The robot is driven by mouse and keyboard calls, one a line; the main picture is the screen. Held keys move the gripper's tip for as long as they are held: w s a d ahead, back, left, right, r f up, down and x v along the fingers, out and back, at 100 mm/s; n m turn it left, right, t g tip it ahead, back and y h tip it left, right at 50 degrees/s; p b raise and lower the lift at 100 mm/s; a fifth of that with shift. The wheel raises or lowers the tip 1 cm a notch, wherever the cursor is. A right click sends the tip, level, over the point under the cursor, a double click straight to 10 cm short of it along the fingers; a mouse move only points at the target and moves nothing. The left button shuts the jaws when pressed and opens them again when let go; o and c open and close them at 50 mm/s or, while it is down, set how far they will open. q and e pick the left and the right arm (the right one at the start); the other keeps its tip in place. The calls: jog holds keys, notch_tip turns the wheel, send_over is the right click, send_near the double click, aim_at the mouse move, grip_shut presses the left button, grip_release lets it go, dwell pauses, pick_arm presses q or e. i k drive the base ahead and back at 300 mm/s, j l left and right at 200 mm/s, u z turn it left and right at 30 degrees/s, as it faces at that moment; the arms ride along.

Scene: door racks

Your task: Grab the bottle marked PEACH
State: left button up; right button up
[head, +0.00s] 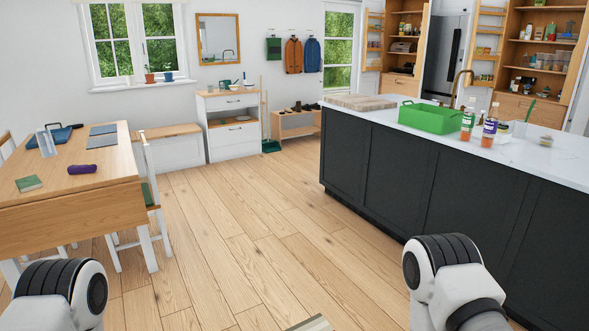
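Two bottles stand upright on the white top of the kitchen island at the right in the head view. One bottle (467,124) has orange and green colouring and stands beside the green bin. The other bottle (489,130) has orange and purple colouring and stands just right of it. Their lettering is too small to read, so I cannot tell which is marked PEACH. Only links of my two arms show at the bottom edge, far from the bottles. Neither gripper is in view.
The dark island (400,180) fills the right side, with a green bin (430,117) and a faucet (459,88) on it. A wooden table (80,200) and chair (152,180) stand left. The wooden floor (240,240) between is clear.

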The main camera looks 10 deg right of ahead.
aim_at(468, 124)
jog(key=i+z, duration=0.2)
jog(key=i, duration=0.25)
jog(key=i+j+z, duration=0.2)
jog(key=i, duration=0.25)
jog(key=i+j+z, duration=0.15)
jog(key=i, duration=0.3)
jog(key=i+j+z, duration=0.2)
jog(key=i, duration=0.25)
jog(key=i+j+z, duration=0.9)
jog(key=j+z, duration=0.2)
jog(key=i+j+z, duration=0.15)
jog(key=j+z, duration=0.2)
jog(key=j, duration=0.2)
